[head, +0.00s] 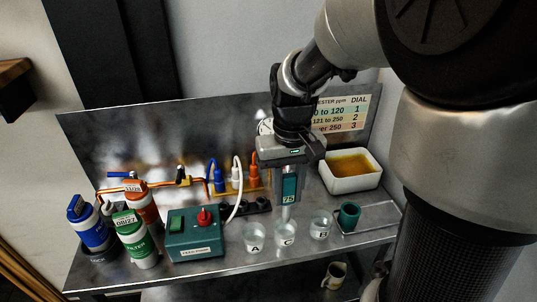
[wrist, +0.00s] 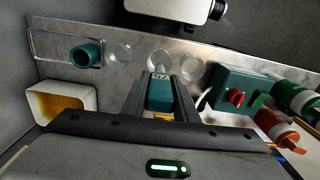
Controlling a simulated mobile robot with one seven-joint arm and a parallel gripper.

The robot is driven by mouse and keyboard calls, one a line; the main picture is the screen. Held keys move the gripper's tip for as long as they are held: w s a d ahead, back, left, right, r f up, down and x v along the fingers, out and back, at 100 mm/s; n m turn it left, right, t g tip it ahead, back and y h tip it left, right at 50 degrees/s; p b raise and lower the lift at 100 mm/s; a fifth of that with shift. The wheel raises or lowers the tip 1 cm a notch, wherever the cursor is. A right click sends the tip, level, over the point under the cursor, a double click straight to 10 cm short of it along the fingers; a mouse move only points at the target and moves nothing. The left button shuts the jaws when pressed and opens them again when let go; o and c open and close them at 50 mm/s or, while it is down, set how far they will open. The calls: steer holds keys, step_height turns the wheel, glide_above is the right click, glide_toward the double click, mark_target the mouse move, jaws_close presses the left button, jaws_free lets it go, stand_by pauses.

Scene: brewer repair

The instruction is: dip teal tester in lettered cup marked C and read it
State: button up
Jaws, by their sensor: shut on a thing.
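My gripper (head: 290,163) is shut on the teal tester (head: 290,187), which hangs upright below it. The tester's small display seems to read 75 in the head view. Its pale probe points down at the cup marked C (head: 285,238), the middle of three clear cups. The probe tip is at or just inside that cup's mouth; I cannot tell how deep. Cup A (head: 254,240) stands to its left and cup B (head: 320,228) to its right. In the wrist view the tester (wrist: 160,93) sits between the fingers, with cup C (wrist: 158,58) partly hidden beyond it.
A teal holder (head: 349,215) stands in a tray at right. A white basin (head: 353,183) of amber liquid is behind it. A partly hidden chart (head: 352,113) matches ppm ranges to dial numbers. A green box with a red knob (head: 204,217) and filter canisters (head: 133,240) stand left.

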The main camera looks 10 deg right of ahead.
steer(key=shift+f+b, duration=2.2)
steer(key=shift+f, duration=1.15)
steer(key=shift+r, duration=0.15)
steer(key=shift+r+p, duration=3.7)
steer(key=shift+r, duration=0.45)
steer(key=shift+f, duration=0.1)
